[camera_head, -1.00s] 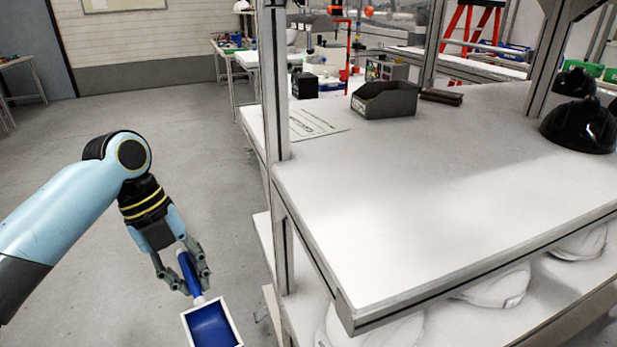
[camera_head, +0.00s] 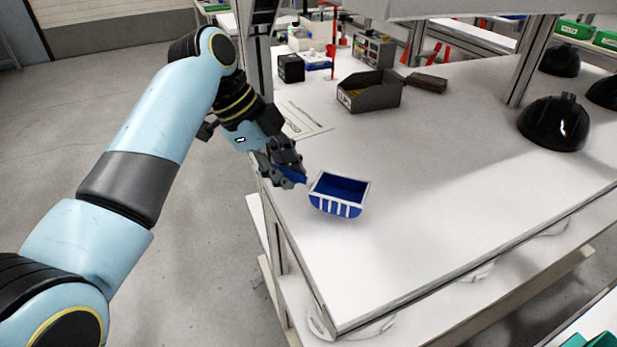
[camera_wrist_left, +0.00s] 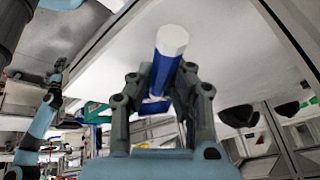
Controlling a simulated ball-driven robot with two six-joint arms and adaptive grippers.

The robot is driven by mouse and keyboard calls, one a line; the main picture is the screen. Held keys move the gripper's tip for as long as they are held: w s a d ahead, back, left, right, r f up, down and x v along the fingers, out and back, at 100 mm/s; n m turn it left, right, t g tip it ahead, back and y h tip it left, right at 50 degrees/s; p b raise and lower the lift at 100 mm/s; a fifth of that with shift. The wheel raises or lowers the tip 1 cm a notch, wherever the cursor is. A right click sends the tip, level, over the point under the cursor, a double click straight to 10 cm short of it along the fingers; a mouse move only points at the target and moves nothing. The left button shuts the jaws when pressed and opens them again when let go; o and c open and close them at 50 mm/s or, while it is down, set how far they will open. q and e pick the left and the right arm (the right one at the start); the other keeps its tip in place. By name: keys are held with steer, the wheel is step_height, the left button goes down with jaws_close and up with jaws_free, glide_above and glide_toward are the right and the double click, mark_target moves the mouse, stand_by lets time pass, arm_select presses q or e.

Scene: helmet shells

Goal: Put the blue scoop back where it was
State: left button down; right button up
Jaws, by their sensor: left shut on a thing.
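The blue scoop (camera_head: 340,194) has a white-rimmed, open blue bowl with white stripes on its front. My left gripper (camera_head: 290,178) is shut on its blue handle and holds it over the left part of the white table (camera_head: 430,185). The bowl points right and its opening faces up; I cannot tell whether it touches the tabletop. In the left wrist view the fingers (camera_wrist_left: 160,100) flank the blue handle (camera_wrist_left: 163,75) with its white end; the bowl is mostly hidden there. A small light-blue arm shows at the left of that view, its gripper too small to read.
A printed sheet (camera_head: 303,119) lies on the table beyond my gripper. A grey bin (camera_head: 370,92), a dark block (camera_head: 427,82) and black helmet shells (camera_head: 555,124) stand further back. A metal post (camera_head: 257,50) rises beside my arm. The table's front middle is clear.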

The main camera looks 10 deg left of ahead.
mark_target(307, 202)
arm_select(q)
steer(key=d, duration=0.1)
steer(key=w+d, duration=0.1)
steer(key=d, duration=0.1)
steer(key=shift+w+d, duration=0.1)
steer(key=shift+d, duration=0.1)
step_height(307, 202, down, 3)
steer(key=shift+f+p, duration=0.1)
steer(key=shift+p, duration=0.6)
steer(key=shift+f, duration=0.2)
steer(key=c, duration=1.3)
jaws_free()
steer(key=shift+f, duration=0.1)
steer(key=b+v, duration=0.1)
steer(key=v, duration=1.1)
